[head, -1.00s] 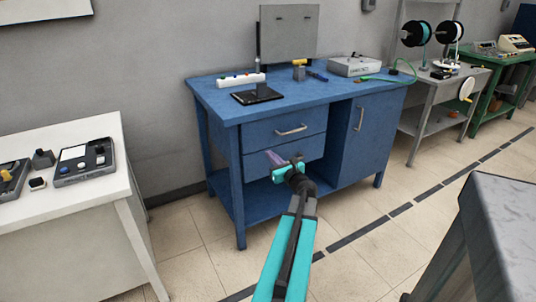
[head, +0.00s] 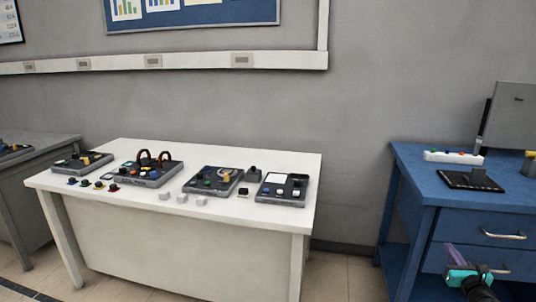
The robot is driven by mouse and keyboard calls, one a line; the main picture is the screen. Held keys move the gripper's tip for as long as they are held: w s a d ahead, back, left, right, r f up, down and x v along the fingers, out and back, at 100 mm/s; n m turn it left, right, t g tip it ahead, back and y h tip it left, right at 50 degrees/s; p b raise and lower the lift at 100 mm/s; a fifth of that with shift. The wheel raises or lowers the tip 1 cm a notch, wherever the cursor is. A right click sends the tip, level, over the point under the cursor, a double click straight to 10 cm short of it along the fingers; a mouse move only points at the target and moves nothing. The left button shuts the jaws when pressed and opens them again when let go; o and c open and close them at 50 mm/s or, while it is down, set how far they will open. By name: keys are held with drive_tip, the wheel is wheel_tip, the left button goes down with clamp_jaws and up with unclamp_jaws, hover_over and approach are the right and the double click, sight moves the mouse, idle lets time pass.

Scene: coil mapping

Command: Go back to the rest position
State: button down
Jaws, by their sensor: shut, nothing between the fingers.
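My gripper (head: 470,270), teal with a purple finger part showing, is at the lower right of the head view. It is shut and I see nothing held in it. It shows in front of the blue workbench's drawers, apart from the white table. Most of my arm is out of the frame below.
A white table (head: 200,215) with several dark instrument boxes (head: 281,189) stands left of centre. The blue workbench (head: 430,190) is at the right, with a white power strip (head: 453,157). A grey table (head: 30,155) is at the far left. Bare floor shows between table and workbench.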

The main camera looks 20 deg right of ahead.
drive_tip(key=w+a+f+n+y+p, duration=0.15)
drive_tip(key=w+a+f+y, duration=0.3)
drive_tip(key=w+a, duration=0.8)
drive_tip(key=w+a+f+n+y+p, duration=0.1)
drive_tip(key=w+a+f+n+y, duration=0.4)
drive_tip(key=w+a, duration=0.75)
drive_tip(key=w+a+f+n+g+y+p, duration=0.15)
drive_tip(key=a+f, duration=0.25)
drive_tip(key=a, duration=0.7)
drive_tip(key=a+f+n+g+y, duration=0.1)
drive_tip(key=a+f+n+y, duration=0.3)
drive_tip(key=a, duration=0.6)
drive_tip(key=w+a+f+n+g+p, duration=0.15)
drive_tip(key=a+f, duration=0.35)
drive_tip(key=a, duration=0.6)
drive_tip(key=s+a+f+n+g+y+p, duration=0.1)
drive_tip(key=s+a+f+n+g, duration=0.45)
drive_tip(key=s+a, duration=0.5)
drive_tip(key=s+a+f+n+g+y+p, duration=0.1)
drive_tip(key=s+a+f+n+g, duration=0.4)
drive_tip(key=s+a+f+n, duration=0.5)
drive_tip(key=s+d+f+n+g+h, duration=0.15)
drive_tip(key=s+n+g+h, duration=0.45)
drive_tip(key=s, duration=0.9)
drive_tip(key=s+d+n+h, duration=0.1)
drive_tip(key=s+d+n, duration=0.1)
drive_tip(key=d+n, duration=0.3)
drive_tip(key=shift+s+d+r+n, duration=0.15)
drive_tip(key=shift+s+r+n, duration=0.3)
drive_tip(key=shift+n, duration=0.75)
